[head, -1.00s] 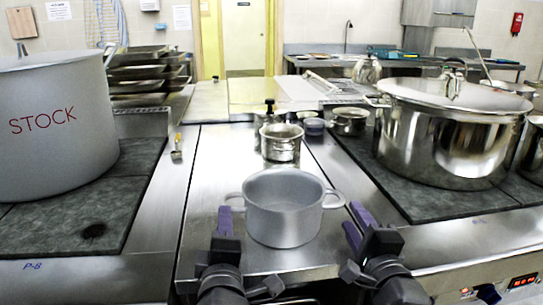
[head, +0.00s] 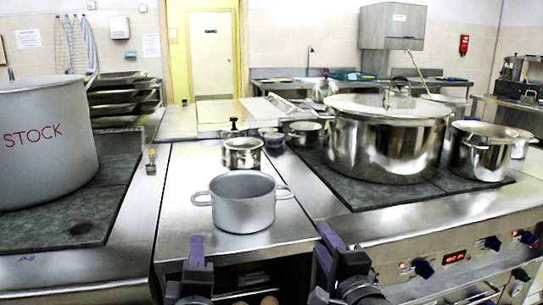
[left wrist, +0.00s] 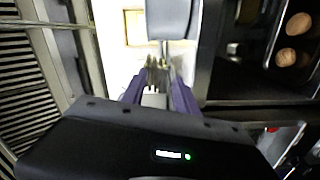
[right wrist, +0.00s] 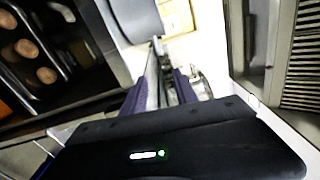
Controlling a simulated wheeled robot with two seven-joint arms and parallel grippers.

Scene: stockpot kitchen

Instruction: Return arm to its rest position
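A small grey two-handled pot (head: 243,212) stands upright on the steel worktop between the two stoves. My left gripper (head: 197,250) is in front of the pot and lower in the head view, apart from its left handle. My right gripper (head: 328,245) is in front and to the right, apart from the right handle. In the left wrist view, the left gripper's purple fingers (left wrist: 158,92) are spread with nothing between them. In the right wrist view, the right gripper's fingers (right wrist: 160,90) are also spread and empty. The grippers' lower parts are cut off by the head view's bottom edge.
A large STOCK pot (head: 45,145) stands on the left dark hob. A lidded steel pot (head: 385,145) stands on the right hob. A smaller steel pot (head: 242,153) is behind the grey pot. An open shelf (head: 240,280) with round brown items lies below the worktop.

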